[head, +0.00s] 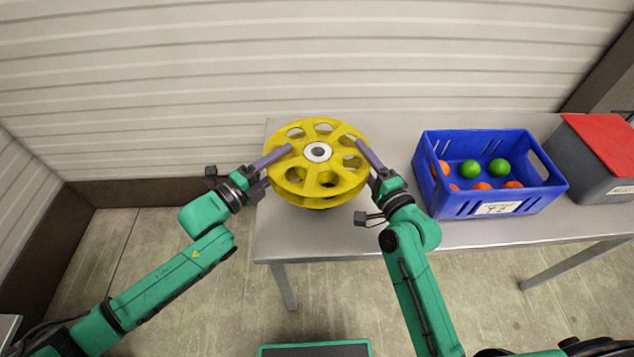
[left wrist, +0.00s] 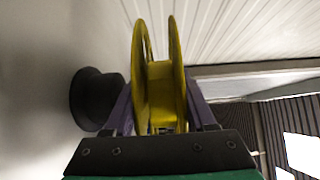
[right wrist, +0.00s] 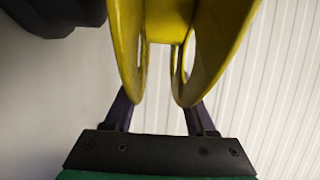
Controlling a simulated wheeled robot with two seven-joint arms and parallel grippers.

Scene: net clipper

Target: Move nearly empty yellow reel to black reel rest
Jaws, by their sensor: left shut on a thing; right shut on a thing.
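The black reel rest (left wrist: 98,98) stands on the table below the reel. In the head view the reel mostly hides it. I cannot tell whether they touch.
A blue crate (head: 459,206) with green and orange balls stands right of my right gripper. A grey bin (head: 592,170) with a red lid is beyond it. The metal table (head: 290,237) is bare in front of the reel. A corrugated wall is behind.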

